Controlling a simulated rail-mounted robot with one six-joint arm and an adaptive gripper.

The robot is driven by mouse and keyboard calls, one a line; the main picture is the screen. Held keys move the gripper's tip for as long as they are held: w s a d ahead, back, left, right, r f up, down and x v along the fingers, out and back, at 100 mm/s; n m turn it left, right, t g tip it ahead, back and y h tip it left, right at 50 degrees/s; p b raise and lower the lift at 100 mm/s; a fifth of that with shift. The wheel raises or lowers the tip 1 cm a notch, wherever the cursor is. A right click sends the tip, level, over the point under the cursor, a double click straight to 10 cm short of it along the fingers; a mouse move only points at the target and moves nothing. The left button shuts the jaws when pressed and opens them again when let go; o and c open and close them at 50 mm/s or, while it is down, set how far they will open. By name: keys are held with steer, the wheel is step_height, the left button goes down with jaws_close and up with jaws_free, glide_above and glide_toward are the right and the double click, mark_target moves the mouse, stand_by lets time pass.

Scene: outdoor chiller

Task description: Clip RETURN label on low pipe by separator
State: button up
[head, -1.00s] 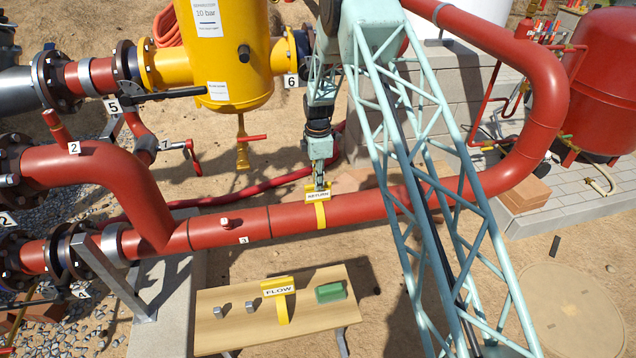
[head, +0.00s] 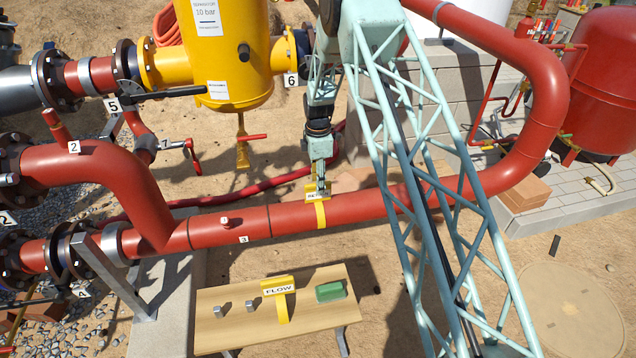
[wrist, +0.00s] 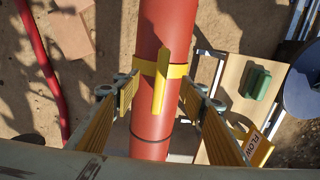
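The yellow RETURN label (head: 320,214) is around the low red pipe (head: 350,210), below the yellow separator (head: 228,50). In the wrist view its band (wrist: 174,71) crosses the pipe (wrist: 168,30) and its plate edge (wrist: 160,88) points up toward the camera. My gripper (head: 319,188) is just above the label and covers part of its lettering in the head view. In the wrist view my gripper (wrist: 158,90) is open, with one finger on each side of the label and clear gaps to it.
A wooden table (head: 225,335) in front of the pipe holds a yellow FLOW label (head: 281,297), a green block (head: 330,291) and two small grey blocks (head: 235,306). A grey post (head: 115,275) stands at the left. A thinner red pipe (head: 250,187) runs behind on the sand.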

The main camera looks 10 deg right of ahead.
steer(key=shift+r+p, duration=1.3)
steer(key=shift+r, duration=2.2)
steer(key=shift+r, duration=0.1)
step_height(320, 180, up, 12)
